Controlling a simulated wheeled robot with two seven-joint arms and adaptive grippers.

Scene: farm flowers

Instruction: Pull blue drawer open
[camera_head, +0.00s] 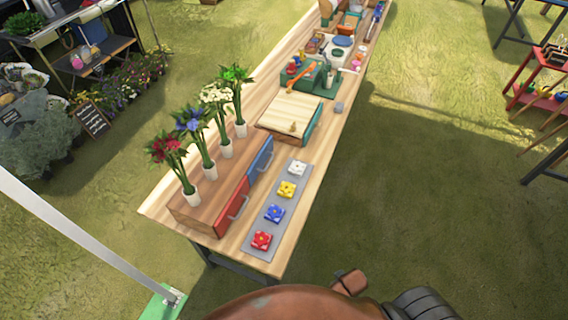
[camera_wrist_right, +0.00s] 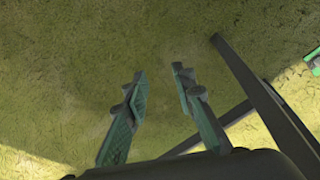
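The blue drawer (camera_head: 261,158) is the far one of two drawer fronts in a low wooden unit (camera_head: 205,205) on the long table. It looks shut, with a pale handle on its front. The red drawer (camera_head: 233,206) is beside it, nearer to me, also with a handle. My right gripper (camera_wrist_right: 158,72) shows in the right wrist view, fingers apart and empty, with grass behind it. It is away from the drawer, which that view does not show. My left gripper is in neither view.
Several flower vases (camera_head: 210,170) stand on the unit. A grey strip (camera_head: 259,236) with coloured flower tiles lies in front of the drawers. A wooden board (camera_head: 288,117) is farther along the table (camera_head: 319,140). Dark bars (camera_wrist_right: 262,100) cross the right wrist view beside the gripper.

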